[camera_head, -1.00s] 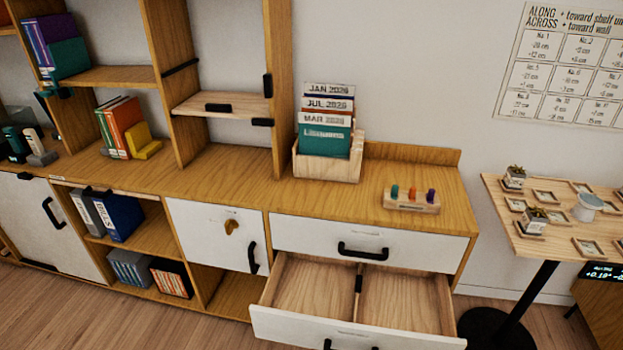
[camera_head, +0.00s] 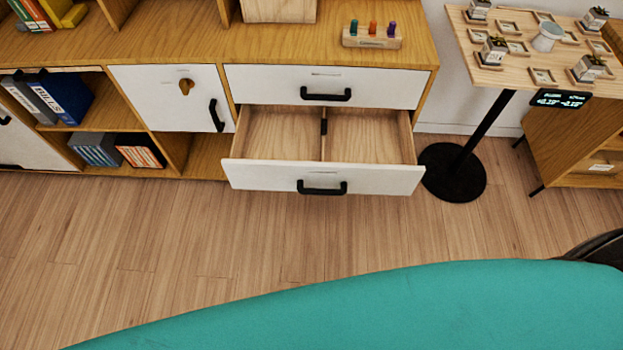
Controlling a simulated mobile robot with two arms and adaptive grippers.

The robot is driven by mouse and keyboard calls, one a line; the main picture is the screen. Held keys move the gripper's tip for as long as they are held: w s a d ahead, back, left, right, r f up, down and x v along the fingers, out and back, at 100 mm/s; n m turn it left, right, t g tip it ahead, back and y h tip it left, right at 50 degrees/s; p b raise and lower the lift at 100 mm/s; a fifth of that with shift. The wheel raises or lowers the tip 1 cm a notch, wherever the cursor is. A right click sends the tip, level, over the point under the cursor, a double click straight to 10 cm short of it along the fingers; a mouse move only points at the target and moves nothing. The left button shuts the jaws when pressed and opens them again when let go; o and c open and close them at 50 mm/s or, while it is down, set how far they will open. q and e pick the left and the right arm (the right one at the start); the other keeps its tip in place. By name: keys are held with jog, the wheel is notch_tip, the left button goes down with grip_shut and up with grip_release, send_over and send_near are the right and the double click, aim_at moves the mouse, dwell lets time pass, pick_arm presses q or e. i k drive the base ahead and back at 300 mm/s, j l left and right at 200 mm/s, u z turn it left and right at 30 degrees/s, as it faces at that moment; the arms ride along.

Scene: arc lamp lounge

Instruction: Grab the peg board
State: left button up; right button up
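The peg board (camera_head: 372,42) is a small light-wood block with a teal, an orange and a purple peg standing in it. It sits on the wooden cabinet top (camera_head: 300,46), near its right end, above the drawers. Neither of my grippers shows in the head view, so I cannot see whether they are open or shut.
The lower drawer (camera_head: 326,178) is pulled out and looks empty, with a divider inside. The upper drawer (camera_head: 326,88) is closed. A small table (camera_head: 492,59) with several little planters and frames stands to the right.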

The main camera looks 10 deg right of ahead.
aim_at(361, 39)
jog(key=u, duration=0.3)
jog(key=l+u, duration=0.35)
jog(key=l, duration=0.3)
jog(key=k+l+u, duration=0.15)
jog(key=l+u, duration=0.25)
jog(key=l, duration=0.2)
